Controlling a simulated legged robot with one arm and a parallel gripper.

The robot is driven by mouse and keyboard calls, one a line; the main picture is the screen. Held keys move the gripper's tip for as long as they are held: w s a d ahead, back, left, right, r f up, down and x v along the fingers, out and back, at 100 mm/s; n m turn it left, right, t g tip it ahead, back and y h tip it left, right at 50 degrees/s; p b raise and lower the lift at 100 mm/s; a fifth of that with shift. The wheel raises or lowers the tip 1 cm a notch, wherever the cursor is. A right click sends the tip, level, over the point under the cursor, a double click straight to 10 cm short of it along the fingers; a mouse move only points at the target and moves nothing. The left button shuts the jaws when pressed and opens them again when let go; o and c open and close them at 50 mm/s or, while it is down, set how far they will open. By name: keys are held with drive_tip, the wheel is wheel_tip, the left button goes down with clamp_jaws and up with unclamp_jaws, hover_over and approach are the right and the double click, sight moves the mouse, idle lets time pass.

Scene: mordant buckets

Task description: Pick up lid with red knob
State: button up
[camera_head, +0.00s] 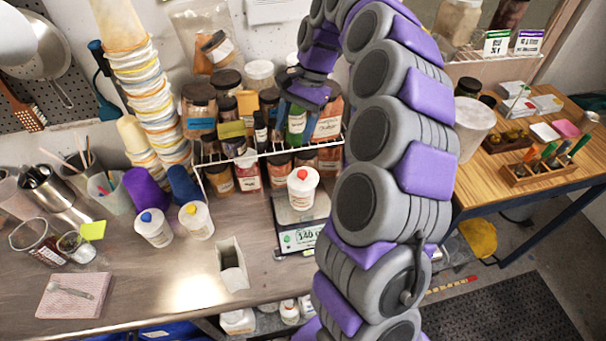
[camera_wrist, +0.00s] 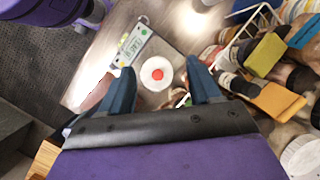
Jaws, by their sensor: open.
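The white lid with the red knob (camera_head: 303,175) tops a white bucket (camera_head: 302,196), which stands on the digital scale (camera_head: 308,238). In the wrist view the red knob (camera_wrist: 157,75) shows between my fingers, with the white lid around it. My gripper (camera_wrist: 160,72) is open and empty. In the head view my gripper (camera_head: 303,90) is above the jar rack, higher than the lid and apart from it. Two similar white buckets stand to the left, one with a blue knob (camera_head: 146,217) and one with a yellow knob (camera_head: 191,209).
A white wire rack (camera_head: 270,152) full of jars and bottles stands just behind the scale. An open white container (camera_head: 232,265) sits at the bench's front. Stacked cups (camera_head: 155,90) rise at the left. Bare bench (camera_head: 180,285) lies at the front left.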

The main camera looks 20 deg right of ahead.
drive_tip(key=w+d+f+m+p, duration=0.25)
drive_tip(key=d+f+m, duration=0.2)
drive_tip(key=d, duration=0.55)
drive_tip(key=m+b, duration=0.1)
drive_tip(key=b, duration=0.1)
hover_over(302, 173)
drive_tip(key=d, duration=0.3)
wheel_tip(302, 173, down, 10)
drive_tip(key=shift+w+f, duration=0.15)
drive_tip(key=shift+w+a+x, duration=0.15)
drive_tip(key=shift+a+x, duration=0.05)
drive_tip(key=shift+x, duration=1.15)
drive_tip(key=shift+w+a+x, duration=0.15)
drive_tip(key=shift+a+x, duration=0.05)
drive_tip(key=shift+x, duration=1.1)
clamp_jaws()
drive_tip(key=shift+r, duration=0.2)
